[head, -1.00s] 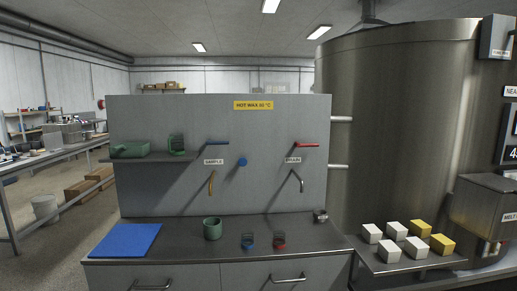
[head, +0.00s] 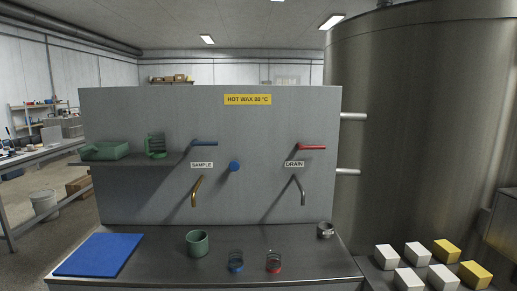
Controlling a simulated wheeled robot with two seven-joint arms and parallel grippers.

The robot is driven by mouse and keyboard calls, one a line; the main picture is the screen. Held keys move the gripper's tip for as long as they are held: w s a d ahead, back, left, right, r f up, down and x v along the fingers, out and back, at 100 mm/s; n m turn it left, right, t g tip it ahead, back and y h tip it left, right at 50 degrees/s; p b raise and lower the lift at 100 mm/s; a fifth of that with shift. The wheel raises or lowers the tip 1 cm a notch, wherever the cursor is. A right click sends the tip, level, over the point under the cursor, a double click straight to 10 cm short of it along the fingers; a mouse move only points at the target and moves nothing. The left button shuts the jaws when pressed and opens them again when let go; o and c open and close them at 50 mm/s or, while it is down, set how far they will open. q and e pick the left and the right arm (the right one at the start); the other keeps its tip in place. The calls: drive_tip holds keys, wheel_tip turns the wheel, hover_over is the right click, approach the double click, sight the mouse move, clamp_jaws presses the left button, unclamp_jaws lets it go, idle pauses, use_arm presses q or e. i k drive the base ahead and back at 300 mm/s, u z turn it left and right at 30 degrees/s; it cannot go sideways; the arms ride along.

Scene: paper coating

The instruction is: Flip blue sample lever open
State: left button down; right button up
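The blue sample lever (head: 205,143) sticks out sideways from the grey panel, above the SAMPLE label (head: 202,165). It looks level, pointing right. A brass-coloured spout (head: 196,191) hangs below the label. To the right, a red lever (head: 312,147) sits above the DRAIN label (head: 294,164) and a steel spout (head: 300,190). A round blue knob (head: 234,166) is on the panel between the two labels. Neither of my grippers shows in the head view.
On the steel counter (head: 150,262) are a blue mat (head: 99,255), a green mug (head: 197,243), blue-based (head: 236,262) and red-based (head: 274,262) small items, and a small metal cup (head: 325,230). A shelf at left holds a green tray (head: 105,151). White and yellow blocks (head: 446,250) sit at right.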

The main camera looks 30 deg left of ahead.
sight(195, 143)
drive_tip(key=u, duration=0.1)
drive_tip(key=i, duration=0.85)
drive_tip(key=u, duration=0.4)
